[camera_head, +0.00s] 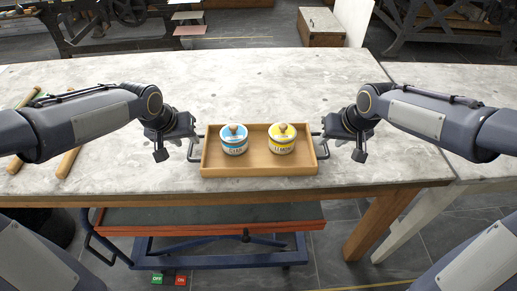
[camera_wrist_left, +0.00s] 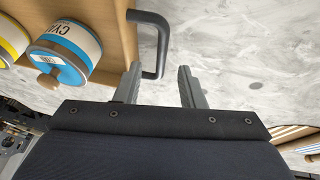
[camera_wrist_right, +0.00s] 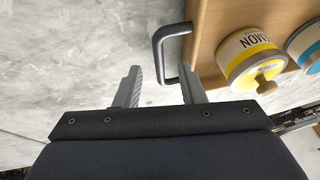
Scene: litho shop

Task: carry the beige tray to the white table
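The beige tray (camera_head: 258,170) lies flat on a pale marbled worktop and holds a blue-and-white tin (camera_head: 234,142) and a yellow-and-white tin (camera_head: 281,141). It has a dark handle at each end. My left gripper (camera_head: 190,138) is open at the left handle (camera_wrist_left: 162,45). My right gripper (camera_head: 332,138) is open at the right handle (camera_wrist_right: 158,52). In each wrist view the handle reaches between the spread fingers, with no grip on it visible.
Wooden rods (camera_head: 68,162) lie on the worktop at the left. The worktop (camera_head: 260,80) behind the tray is clear, and so is the visible right table. A blue-framed cart (camera_head: 210,258) stands below the front edge. A wooden box (camera_head: 320,27) stands behind.

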